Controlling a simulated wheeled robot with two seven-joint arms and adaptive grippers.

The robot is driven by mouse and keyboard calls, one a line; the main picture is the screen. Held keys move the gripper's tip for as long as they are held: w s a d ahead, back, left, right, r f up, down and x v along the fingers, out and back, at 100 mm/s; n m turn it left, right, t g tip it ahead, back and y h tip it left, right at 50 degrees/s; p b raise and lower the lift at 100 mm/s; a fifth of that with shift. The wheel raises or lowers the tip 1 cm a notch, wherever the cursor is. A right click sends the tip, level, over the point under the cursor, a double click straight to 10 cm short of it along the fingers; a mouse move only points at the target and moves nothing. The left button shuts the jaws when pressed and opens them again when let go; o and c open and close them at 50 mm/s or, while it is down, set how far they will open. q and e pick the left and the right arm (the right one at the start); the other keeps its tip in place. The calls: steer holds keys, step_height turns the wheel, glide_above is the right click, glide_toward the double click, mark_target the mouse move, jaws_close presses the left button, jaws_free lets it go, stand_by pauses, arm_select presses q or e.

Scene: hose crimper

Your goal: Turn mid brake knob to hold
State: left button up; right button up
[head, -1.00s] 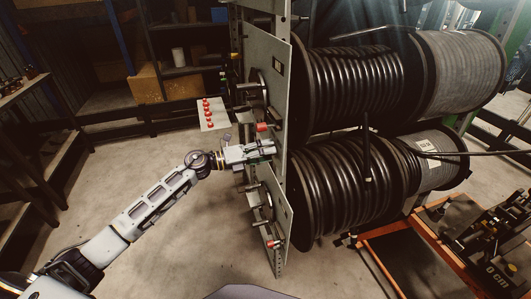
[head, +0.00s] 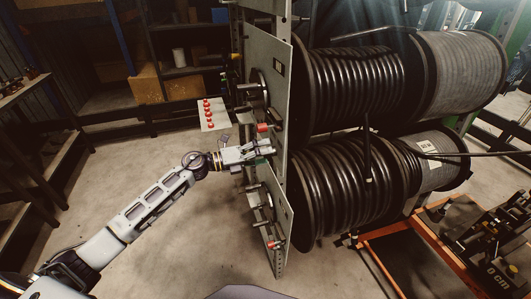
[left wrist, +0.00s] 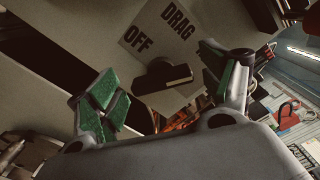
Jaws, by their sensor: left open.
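In the left wrist view a dark knob (left wrist: 163,76) with a flat front bar stands on a pale plate (left wrist: 150,42) lettered "DRAG" and "OFF". My left gripper (left wrist: 158,72) is open, with one green-padded finger on each side of the knob; I cannot tell whether either pad touches it. In the head view my left gripper (head: 268,150) is at the grey reel-stand panel, between the upper and lower reel hubs. The knob is not clearly visible there, near the gripper fingers. My right gripper is not in view.
A red-tipped handle (head: 262,127) is just above my left gripper, and another (head: 275,244) is lower on the panel. A small panel with red buttons (head: 208,114) stands to the left. Large hose reels (head: 350,85) fill the right side. The floor left of the stand is clear.

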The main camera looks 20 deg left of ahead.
arm_select(q)
steer(key=v, duration=1.1)
stand_by(0.3)
steer(key=shift+s, duration=0.1)
stand_by(0.6)
